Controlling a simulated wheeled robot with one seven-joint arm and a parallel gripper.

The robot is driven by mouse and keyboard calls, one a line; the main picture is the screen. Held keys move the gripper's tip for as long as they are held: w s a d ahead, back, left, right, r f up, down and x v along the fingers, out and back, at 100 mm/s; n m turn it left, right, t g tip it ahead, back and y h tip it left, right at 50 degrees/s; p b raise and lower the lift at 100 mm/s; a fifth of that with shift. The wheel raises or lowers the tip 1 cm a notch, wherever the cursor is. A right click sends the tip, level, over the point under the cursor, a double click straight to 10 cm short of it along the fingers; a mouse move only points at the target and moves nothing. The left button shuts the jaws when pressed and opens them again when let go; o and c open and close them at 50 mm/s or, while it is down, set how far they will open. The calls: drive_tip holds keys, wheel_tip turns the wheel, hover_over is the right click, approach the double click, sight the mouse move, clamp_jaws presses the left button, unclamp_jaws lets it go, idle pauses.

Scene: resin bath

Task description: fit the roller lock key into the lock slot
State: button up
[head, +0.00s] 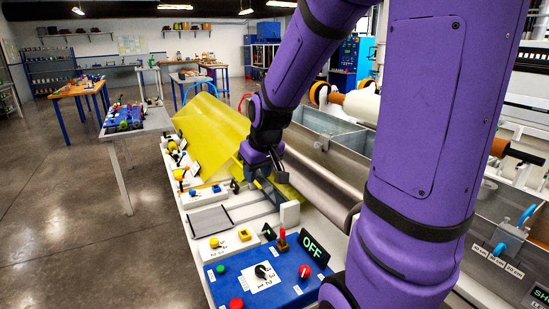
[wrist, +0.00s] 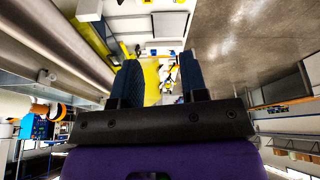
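My gripper (head: 268,172) is over the near edge of the yellow sheet, beside the long metal roller (head: 318,187). In the wrist view its two dark ribbed fingers (wrist: 160,72) stand well apart, with nothing seen held between them. Yellow sheet and small bench items show beyond the gap. I cannot pick out the roller lock key or its lock slot for sure in either view. A small upright red piece on a brown base (head: 282,241) stands behind the blue control panel; I cannot tell what it is.
The blue control panel (head: 240,273) with knobs and an OFF sign (head: 314,248) is at the near end. A white block (head: 290,214) stands near the roller. The yellow sheet (head: 212,128) rises at the left. Metal bath troughs lie right; open floor lies left.

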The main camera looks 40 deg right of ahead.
drive_tip(key=s+a+r, duration=0.5)
drive_tip(key=s+r, duration=0.1)
drive_tip(key=s, duration=0.2)
drive_tip(key=s+a+r+n+t, duration=0.1)
drive_tip(key=s+a+r, duration=0.4)
drive_tip(key=s, duration=0.4)
drive_tip(key=shift+s+r+y, duration=0.15)
drive_tip(key=shift+r+y, duration=0.25)
drive_tip(key=shift+r, duration=0.35)
drive_tip(key=shift+a, duration=0.1)
drive_tip(key=shift+c, duration=0.5)
